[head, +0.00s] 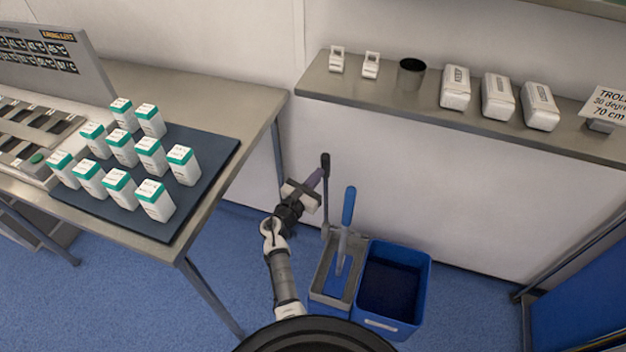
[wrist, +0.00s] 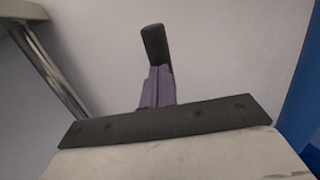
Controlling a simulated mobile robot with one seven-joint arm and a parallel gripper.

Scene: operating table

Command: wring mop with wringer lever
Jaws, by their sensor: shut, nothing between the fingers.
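The wringer lever is an upright rod with a dark handle (head: 325,164), standing behind the left side of the grey wringer (head: 318,287). The mop has a blue handle (head: 349,205) and stands nearly upright, its lower end in the wringer. My gripper (head: 320,175) is shut and empty, its purple fingers close beside the lever handle from the left. In the wrist view, the dark lever handle (wrist: 155,44) rises just beyond the shut fingers (wrist: 160,72). I cannot tell whether they touch. The lower lever is hidden in the wrist view.
A blue bucket (head: 421,285) with dark contents adjoins the wringer on the right. A steel table (head: 245,118) with several white-and-green boxes stands left, its leg near my arm. A wall shelf (head: 425,108) with packages hangs above. Blue floor is open right of the bucket.

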